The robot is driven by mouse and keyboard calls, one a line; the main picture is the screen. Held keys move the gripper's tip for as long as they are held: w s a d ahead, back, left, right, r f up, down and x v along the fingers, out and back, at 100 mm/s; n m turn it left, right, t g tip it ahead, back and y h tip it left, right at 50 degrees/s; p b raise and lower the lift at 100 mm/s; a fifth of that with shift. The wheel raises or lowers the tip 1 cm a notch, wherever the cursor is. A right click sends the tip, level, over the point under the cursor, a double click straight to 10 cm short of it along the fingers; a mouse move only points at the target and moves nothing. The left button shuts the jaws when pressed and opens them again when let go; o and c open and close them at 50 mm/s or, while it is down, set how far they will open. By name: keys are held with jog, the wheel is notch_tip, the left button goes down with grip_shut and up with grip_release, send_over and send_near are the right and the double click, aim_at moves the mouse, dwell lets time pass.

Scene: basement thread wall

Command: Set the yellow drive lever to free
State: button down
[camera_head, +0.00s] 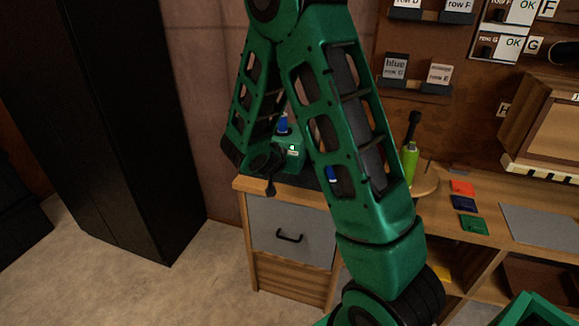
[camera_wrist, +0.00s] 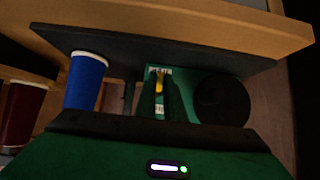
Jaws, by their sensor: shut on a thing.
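The yellow drive lever (camera_wrist: 158,82) shows in the wrist view as a small yellow piece on a green machine (camera_wrist: 185,98). White label strips sit on the green face at the lever's far and near ends; their text is too small to read. My gripper (camera_wrist: 160,97) is shut on the lever, with a dark finger on each side that partly hides it. In the head view the machine (camera_head: 292,152) shows partly behind my arm on the bench. The lever and my fingertips cannot be made out there.
A blue spool (camera_wrist: 86,82) and a dark red spool (camera_wrist: 22,112) stand left of the lever. A round black wheel (camera_wrist: 222,100) is close on its right. Coloured cards (camera_head: 464,203) lie on the bench at right. A black cabinet (camera_head: 120,120) stands left; the floor between is clear.

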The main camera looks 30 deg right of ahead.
jog(key=shift+w+a+f, duration=0.1)
jog(key=shift+a+f, duration=0.05)
jog(key=shift+a, duration=0.2)
jog(key=c, duration=1.8)
grip_release()
jog(key=shift+c, duration=0.2)
jog(key=shift+d, duration=0.15)
jog(key=v, duration=1)
jog(key=shift+a+r, duration=0.25)
